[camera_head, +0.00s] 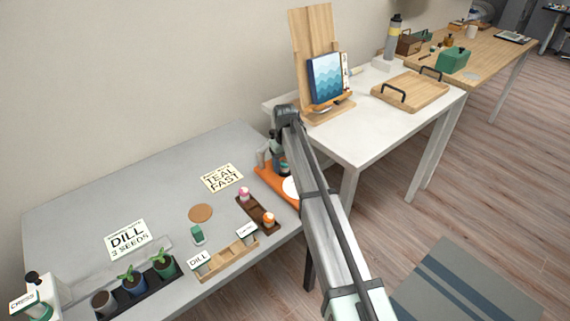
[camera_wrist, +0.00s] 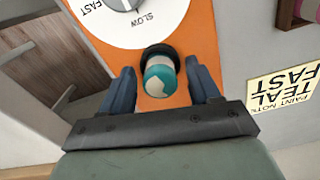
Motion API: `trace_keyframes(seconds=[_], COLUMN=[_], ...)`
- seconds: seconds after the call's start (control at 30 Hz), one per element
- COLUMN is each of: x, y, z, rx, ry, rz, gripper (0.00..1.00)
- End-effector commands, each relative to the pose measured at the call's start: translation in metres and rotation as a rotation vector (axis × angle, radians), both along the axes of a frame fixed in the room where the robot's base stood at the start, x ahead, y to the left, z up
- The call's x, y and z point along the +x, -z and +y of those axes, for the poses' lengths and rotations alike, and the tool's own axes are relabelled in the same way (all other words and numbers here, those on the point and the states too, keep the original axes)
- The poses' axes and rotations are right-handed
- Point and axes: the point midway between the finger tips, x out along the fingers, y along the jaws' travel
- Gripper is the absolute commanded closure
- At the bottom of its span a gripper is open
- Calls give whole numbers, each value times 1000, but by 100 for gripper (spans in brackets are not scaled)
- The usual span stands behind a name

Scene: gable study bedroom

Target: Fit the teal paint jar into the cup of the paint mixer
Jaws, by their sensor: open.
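The paint mixer has an orange base (camera_wrist: 205,35) and a white speed dial (camera_wrist: 105,22) marked SLOW and FAST; part of its orange base also shows in the head view (camera_head: 266,172). The teal paint jar (camera_wrist: 160,78), teal and white, is at the mixer's black cup (camera_wrist: 160,52), with the cup's dark rim behind it in the wrist view. I cannot tell how deep it sits. My gripper (camera_wrist: 160,86) is open, its two fingers on either side of the jar with a gap showing at each side. My arm hides much of the mixer in the head view.
A brown rack (camera_head: 257,214) with a pink and an orange jar stands left of the mixer. A TEAL FAST note (camera_head: 222,178) lies behind it. Seedling pots (camera_head: 133,285) and a wooden tray (camera_head: 228,256) are at the front left. The grey table's back left is clear.

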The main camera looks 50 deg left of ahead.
Motion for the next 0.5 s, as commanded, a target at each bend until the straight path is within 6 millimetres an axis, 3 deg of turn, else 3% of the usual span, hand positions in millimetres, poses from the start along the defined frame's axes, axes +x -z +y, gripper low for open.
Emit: trace_keyframes(seconds=[0.17, 0.5], x=[0, 0], y=[-15, -77], z=[0, 0], rx=[1, 1], ry=[0, 0], rz=[0, 0], gripper=[38, 38])
